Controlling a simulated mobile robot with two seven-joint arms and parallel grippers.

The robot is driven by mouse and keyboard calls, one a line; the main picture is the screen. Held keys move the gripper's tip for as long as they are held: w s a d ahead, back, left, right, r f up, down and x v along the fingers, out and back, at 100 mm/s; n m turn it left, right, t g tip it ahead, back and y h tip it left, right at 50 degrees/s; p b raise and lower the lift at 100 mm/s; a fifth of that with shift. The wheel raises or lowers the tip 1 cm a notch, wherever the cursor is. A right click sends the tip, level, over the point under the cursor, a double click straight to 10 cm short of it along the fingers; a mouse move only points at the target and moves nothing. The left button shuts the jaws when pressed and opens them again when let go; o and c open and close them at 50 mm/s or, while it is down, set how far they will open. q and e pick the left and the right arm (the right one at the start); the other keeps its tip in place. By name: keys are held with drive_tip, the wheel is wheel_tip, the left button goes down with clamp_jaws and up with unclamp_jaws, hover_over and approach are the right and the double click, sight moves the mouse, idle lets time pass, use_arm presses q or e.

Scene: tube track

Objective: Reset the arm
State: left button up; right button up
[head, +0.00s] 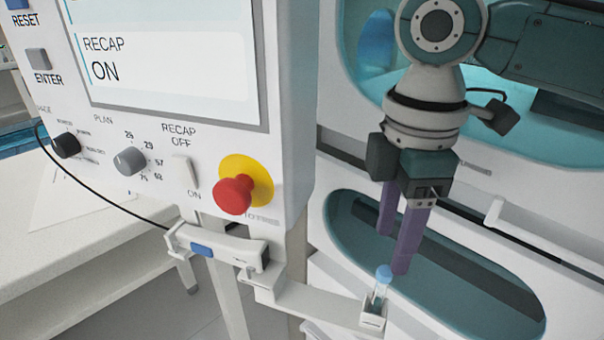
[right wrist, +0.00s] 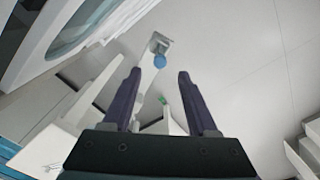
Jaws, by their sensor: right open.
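My right gripper (head: 396,240) hangs down at the right of the head view, its two purple fingers pointing at the floor. It is open and nothing is between its fingers. In the right wrist view my right gripper (right wrist: 156,90) shows both dark purple fingers apart. A small tube with a blue cap (head: 382,280) stands in a white holder (head: 372,320) at the end of a rail, just below and left of the fingertips. The blue cap also shows in the right wrist view (right wrist: 160,62), beyond the fingertips. My left gripper is not in view.
A white control panel (head: 296,120) fills the left, with a red button (head: 233,195), knobs and a screen reading RECAP ON. A white machine with an oval opening (head: 480,290) stands behind my right gripper. A white table (head: 60,250) is at the lower left.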

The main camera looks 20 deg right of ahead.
drive_tip(key=s+a+f+m+t+y, duration=0.2)
drive_tip(key=s+a+f+m, duration=0.15)
drive_tip(key=s+a, duration=0.5)
drive_tip(key=s+d+m+t+h, duration=0.1)
drive_tip(key=s+d+m+t, duration=0.1)
drive_tip(key=s+d+m, duration=0.45)
wheel_tip(320, 180, up, 36)
drive_tip(key=s+a+m+p, duration=0.1)
drive_tip(key=m+p, duration=0.1)
drive_tip(key=p, duration=3.3)
drive_tip(key=shift+r+h, duration=0.15)
drive_tip(key=shift+h, duration=0.25)
